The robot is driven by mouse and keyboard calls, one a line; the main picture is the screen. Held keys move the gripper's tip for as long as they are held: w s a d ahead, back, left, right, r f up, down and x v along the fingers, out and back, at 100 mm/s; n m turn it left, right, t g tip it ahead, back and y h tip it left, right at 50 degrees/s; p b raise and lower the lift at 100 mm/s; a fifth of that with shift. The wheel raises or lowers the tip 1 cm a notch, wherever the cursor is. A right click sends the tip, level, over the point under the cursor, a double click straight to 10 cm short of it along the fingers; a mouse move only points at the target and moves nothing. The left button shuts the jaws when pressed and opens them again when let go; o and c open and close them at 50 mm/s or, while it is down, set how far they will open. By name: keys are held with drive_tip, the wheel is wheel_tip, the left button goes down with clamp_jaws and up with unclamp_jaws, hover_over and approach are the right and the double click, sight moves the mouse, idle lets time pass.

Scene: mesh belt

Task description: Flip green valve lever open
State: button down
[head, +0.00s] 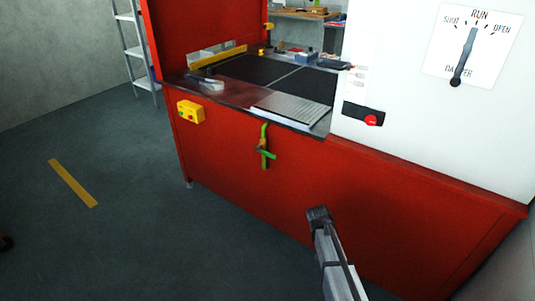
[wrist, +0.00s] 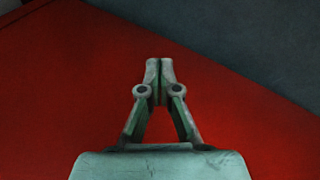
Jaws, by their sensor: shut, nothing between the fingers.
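The green valve (head: 265,133) is a thin upright green pipe on the front of the red machine, below its worktop. Its green lever (head: 268,154) sticks out from a brass-coloured body and slants down to the right across the pipe. My gripper (head: 318,212) is in front of the red panel, to the right of and lower than the lever in the head view, apart from it. In the wrist view my gripper (wrist: 160,64) is shut with its fingertips together and nothing between them. The lever is not in the wrist view.
The red machine (head: 340,195) has a yellow button box (head: 190,112) left of the valve. A metal plate (head: 291,108) lies at the worktop edge above it. A white panel with a dial (head: 465,55) and red knob (head: 371,120) stands at right.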

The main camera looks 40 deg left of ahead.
drive_tip(key=w+a+r+m+t+y, duration=0.1)
drive_tip(key=w+a+r+m+t, duration=0.1)
drive_tip(key=a+r, duration=1.4)
drive_tip(key=w+a+r+m+t+y, duration=0.1)
drive_tip(key=a+r+t, duration=0.3)
drive_tip(key=a+r, duration=1.2)
drive_tip(key=w+a+m, duration=0.1)
drive_tip(key=a, duration=0.6)
drive_tip(key=shift+w+a+r+m+y, duration=0.15)
drive_tip(key=shift+a+r+m+y, duration=0.15)
drive_tip(key=shift+a+r, duration=0.1)
drive_tip(key=s+f+p+x, duration=0.2)
drive_tip(key=p+x, duration=0.1)
drive_tip(key=x, duration=1)
drive_tip(key=shift+d+p, duration=0.15)
drive_tip(key=shift+p, duration=0.2)
